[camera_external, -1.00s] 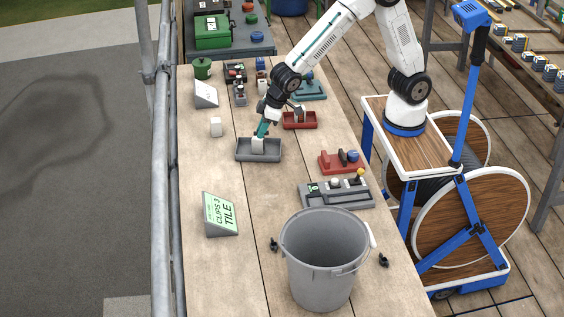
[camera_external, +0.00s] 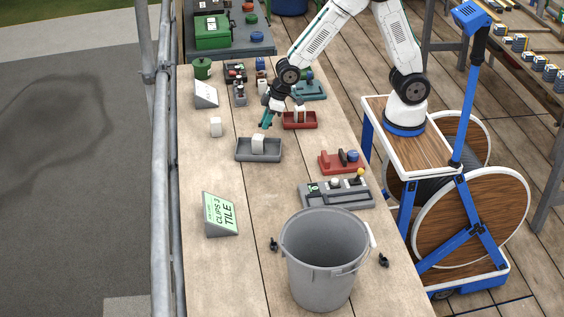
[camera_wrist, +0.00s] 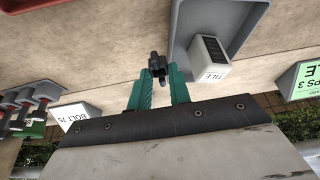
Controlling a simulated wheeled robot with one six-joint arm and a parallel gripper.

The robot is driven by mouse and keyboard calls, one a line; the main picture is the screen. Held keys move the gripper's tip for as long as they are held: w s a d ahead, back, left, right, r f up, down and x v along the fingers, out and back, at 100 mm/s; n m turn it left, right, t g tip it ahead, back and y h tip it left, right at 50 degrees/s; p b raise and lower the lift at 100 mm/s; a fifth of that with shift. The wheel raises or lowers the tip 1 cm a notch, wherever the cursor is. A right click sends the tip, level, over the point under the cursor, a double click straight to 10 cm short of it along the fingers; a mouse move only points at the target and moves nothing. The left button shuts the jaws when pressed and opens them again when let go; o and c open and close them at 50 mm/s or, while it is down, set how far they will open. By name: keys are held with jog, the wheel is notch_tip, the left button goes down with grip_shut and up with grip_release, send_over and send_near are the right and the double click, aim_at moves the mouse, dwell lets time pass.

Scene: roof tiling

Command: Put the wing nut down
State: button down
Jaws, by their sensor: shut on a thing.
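In the wrist view the wing nut (camera_wrist: 157,66) is a small dark piece between the teal fingertips of my gripper (camera_wrist: 158,77). My gripper is shut on it. In the external view my gripper (camera_external: 266,121) hangs over the bench, just behind the grey tray (camera_external: 243,157); the wing nut is too small to make out there. The tray also shows in the wrist view (camera_wrist: 181,38), to the right of the fingers. A pale block (camera_external: 258,145) marked TILE stands in the tray.
A red tray (camera_external: 300,126) lies right of my gripper. A sign (camera_external: 219,213) and a grey bucket (camera_external: 325,260) are nearer the front. Bare bench lies between sign and grey tray.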

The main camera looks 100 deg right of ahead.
notch_tip(320, 180, up, 10)
jog(key=n+y, duration=0.2)
jog(key=n, duration=0.3)
send_over(284, 183)
jog(key=s, duration=0.1)
jog(key=f, duration=1.1)
jog(key=shift+s+d+f, duration=0.15)
jog(key=shift+d, duration=0.2)
jog(key=shift+f, duration=2.15)
jog(key=shift+f, duration=0.15)
jog(key=c, duration=1.3)
grip_release()
jog(key=v, duration=1.2)
jog(key=shift+r, duration=0.3)
